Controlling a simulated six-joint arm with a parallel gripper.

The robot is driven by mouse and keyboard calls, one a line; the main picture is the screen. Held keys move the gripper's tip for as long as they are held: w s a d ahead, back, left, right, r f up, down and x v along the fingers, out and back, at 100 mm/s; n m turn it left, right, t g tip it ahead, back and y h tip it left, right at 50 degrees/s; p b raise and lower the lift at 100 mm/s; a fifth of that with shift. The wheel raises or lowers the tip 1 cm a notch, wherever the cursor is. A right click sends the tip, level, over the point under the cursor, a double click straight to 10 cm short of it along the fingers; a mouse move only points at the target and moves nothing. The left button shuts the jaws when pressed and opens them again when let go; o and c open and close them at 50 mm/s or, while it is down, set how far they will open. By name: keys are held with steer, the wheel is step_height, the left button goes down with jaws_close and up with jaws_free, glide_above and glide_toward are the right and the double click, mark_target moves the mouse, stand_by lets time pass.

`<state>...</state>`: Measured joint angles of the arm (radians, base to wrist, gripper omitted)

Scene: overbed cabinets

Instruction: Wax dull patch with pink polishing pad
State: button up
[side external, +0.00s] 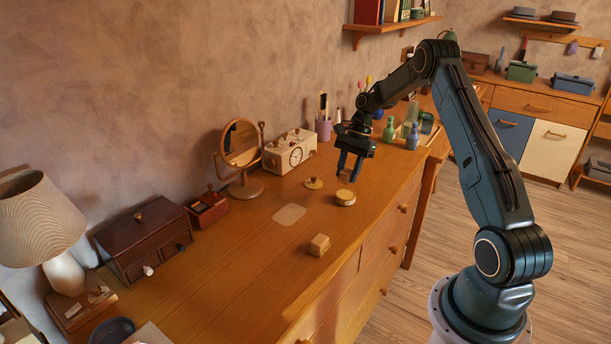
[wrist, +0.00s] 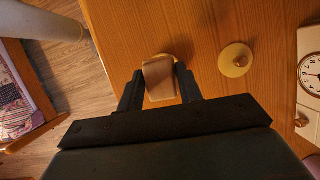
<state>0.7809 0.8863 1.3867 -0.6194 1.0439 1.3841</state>
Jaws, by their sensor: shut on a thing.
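My gripper (side external: 350,170) is above the wooden dresser top, shut on a small block with a pinkish-brown face, which I take to be the pink polishing pad (wrist: 158,75). In the side view the fingers partly hide it. The pad is held just above an open round wax tin (side external: 346,198); in the wrist view the pad hides most of the tin. The tin's knobbed lid (side external: 313,183) lies beside it, also in the wrist view (wrist: 235,60). The pale dull patch (side external: 290,214) is on the dresser top, left of the tin.
A tan block (side external: 319,245) lies near the dresser's front edge. A round mirror (side external: 242,145), a cream clock box (side external: 290,153), a red box (side external: 208,208) and a dark chest (side external: 145,240) stand along the wall. Bottles (side external: 412,137) stand beyond my gripper. The wood around the patch is clear.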

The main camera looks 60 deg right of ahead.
steer(key=shift+r, duration=1.05)
steer(key=shift+w+a+f+n, duration=0.1)
steer(key=shift+w+a+n, duration=0.15)
steer(key=shift+a, duration=0.25)
steer(key=s+a+f+n+g+h, duration=0.1)
steer(key=a+n+g+h, duration=0.1)
steer(key=a+n, duration=0.7)
steer(key=s+a+f+n+g+h, duration=0.1)
steer(key=a+n, duration=0.8)
steer(key=a, duration=0.9)
steer(key=shift+s+a+f+g+h, duration=0.25)
steer(key=shift+a+f+g+h, duration=0.15)
steer(key=shift+g+h, duration=0.4)
steer(key=shift+w+d+f, duration=0.1)
